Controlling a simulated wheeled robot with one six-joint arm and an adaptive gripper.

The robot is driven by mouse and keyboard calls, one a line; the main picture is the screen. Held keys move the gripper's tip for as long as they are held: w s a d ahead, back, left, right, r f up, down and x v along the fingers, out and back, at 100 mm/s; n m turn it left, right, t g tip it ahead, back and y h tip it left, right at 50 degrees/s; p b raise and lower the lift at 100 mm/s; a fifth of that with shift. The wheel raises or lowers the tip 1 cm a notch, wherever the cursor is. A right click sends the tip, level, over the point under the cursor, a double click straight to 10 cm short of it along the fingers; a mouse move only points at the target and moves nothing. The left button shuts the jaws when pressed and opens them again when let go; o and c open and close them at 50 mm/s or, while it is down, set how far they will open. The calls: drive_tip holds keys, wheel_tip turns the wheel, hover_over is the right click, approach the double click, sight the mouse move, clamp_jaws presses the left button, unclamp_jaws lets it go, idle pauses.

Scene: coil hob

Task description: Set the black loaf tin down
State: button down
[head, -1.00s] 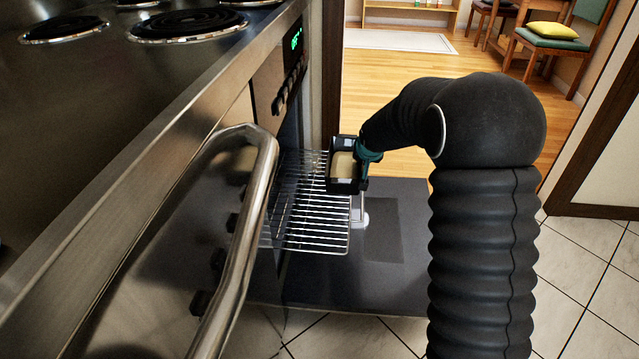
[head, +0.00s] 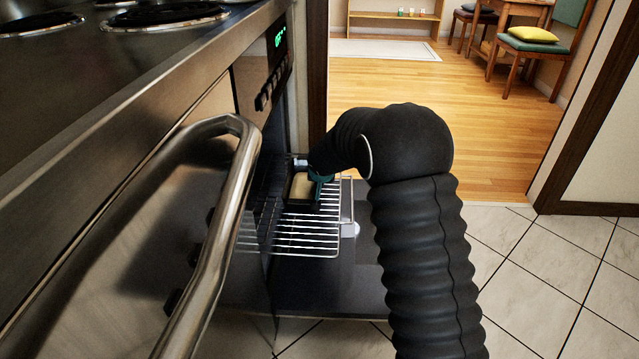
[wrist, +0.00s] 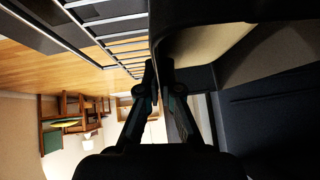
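The black loaf tin (head: 291,203), with pale contents, is at the oven opening, over the inner part of the pulled-out wire rack (head: 308,242). My gripper (head: 317,178) is at the tin's near-right side, shut on its wall. In the wrist view my gripper's fingers (wrist: 159,72) close together at the tin's edge, and the tin (wrist: 205,72) fills the upper middle. The rack bars (wrist: 118,42) show beside it there. I cannot tell whether the tin's base touches the rack. My arm hides part of the tin's right side.
The open oven door (head: 320,287) lies flat below the rack. A large metal handle (head: 225,210) stands in the left foreground. The hob with black coils (head: 165,17) is at upper left. Tiled floor (head: 540,285) is clear at right; chairs stand far behind.

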drive_tip(key=shift+f, duration=0.15)
drive_tip(key=c, duration=1.3)
unclamp_jaws()
drive_tip(key=shift+r, duration=0.25)
drive_tip(key=a+v, duration=0.1)
drive_tip(key=v, duration=1)
drive_tip(key=s+d+r+g+h, duration=0.1)
drive_tip(key=s+d+r, duration=0.55)
drive_tip(key=s, duration=0.25)
drive_tip(key=s+d+r, duration=0.5)
drive_tip(key=s+d, duration=0.3)
drive_tip(key=s, duration=0.1)
drive_tip(key=shift+n+g, duration=0.4)
drive_tip(key=shift+g, duration=0.3)
drive_tip(key=s+d, duration=0.1)
drive_tip(key=s, duration=0.6)
drive_tip(key=s+d+f, duration=0.1)
drive_tip(key=s+d, duration=0.1)
drive_tip(key=s, duration=0.6)
drive_tip(key=s+d, duration=0.1)
drive_tip(key=s, duration=0.6)
drive_tip(key=shift+s+d+f+p, duration=0.2)
drive_tip(key=shift+d+f+p, duration=0.15)
drive_tip(key=shift+f, duration=0.05)
